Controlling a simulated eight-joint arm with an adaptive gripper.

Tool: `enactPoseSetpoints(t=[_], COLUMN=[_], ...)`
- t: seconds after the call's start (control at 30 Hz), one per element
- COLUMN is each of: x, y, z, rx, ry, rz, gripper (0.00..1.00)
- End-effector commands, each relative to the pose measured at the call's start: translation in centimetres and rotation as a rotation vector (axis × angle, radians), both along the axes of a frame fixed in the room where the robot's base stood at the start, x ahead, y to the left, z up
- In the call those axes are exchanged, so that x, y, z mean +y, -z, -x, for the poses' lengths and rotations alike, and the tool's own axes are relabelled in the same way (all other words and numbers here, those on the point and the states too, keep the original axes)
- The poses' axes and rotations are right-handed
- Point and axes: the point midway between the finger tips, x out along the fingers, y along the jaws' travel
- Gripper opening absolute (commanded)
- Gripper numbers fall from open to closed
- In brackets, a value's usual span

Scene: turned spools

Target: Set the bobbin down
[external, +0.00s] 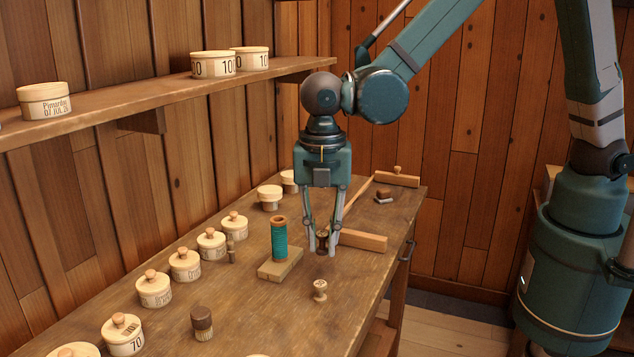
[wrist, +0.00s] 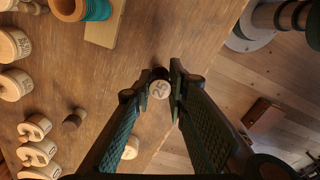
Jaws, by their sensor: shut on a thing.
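My gripper (external: 322,246) points down over the workbench (external: 255,308) and is shut on a small turned bobbin (external: 322,236). In the wrist view the bobbin's pale round end (wrist: 159,90), marked with what looks like 25, sits between the fingertips (wrist: 161,84). In the external view its side looks dark and is partly covered by the fingers. It looks upright. I cannot tell whether its lower end touches the bench top.
A teal-wound spool (external: 279,240) stands on a wooden block (external: 280,264) left of my gripper. A small pale turned piece (external: 320,290) stands nearer the camera. A wooden bar (external: 362,240) lies to the right. Lidded round boxes (external: 185,265) line the wall side.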

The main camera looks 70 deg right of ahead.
Motion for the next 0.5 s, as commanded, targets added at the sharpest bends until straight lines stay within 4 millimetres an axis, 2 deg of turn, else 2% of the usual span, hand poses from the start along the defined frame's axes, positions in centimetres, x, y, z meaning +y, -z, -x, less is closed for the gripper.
enactPoseSetpoints(t=[0.03, 0.3, 0.5], x=[1.8, 10.1, 14.7], y=[0.0, 0.0, 0.1], z=[-0.1, 0.0, 0.5], rx=[0.0, 0.002, 0.002], ry=[-0.013, -0.064, -0.089], rz=[0.0, 0.001, 0.001], gripper=[0.11, 0.11, 0.11])
